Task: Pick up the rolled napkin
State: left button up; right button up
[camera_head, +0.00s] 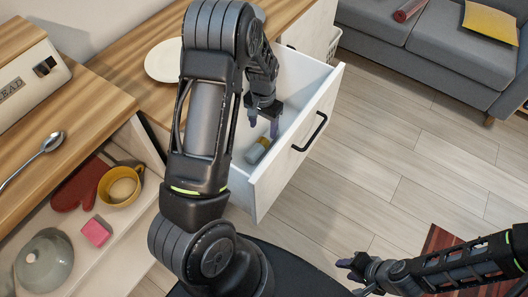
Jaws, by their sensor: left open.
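The rolled napkin (259,150) appears to be the small grey roll with a yellowish end, lying in the open white drawer (292,155). My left gripper (263,125) reaches down over the drawer, its fingers apart and empty. It is just above the roll in the picture; the exact gap is hard to tell. My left arm hides the left part of the drawer. My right gripper (355,276) is at the lower right over the floor, away from the drawer, its fingers apart and empty.
The drawer front has a black handle (310,132). A white plate (164,60) and a spoon (38,157) lie on the wooden counter. A lower compartment holds a yellow mug (121,187), a pink block (96,232) and a pot lid (45,262).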

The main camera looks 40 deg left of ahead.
aim_at(263, 140)
pick_arm(q)
jog(key=shift+f, duration=0.65)
jog(key=shift+f, duration=1.3)
jog(key=shift+s+a+f, duration=0.1)
jog(key=shift+f, duration=2.55)
jog(key=shift+c, duration=0.6)
grip_shut()
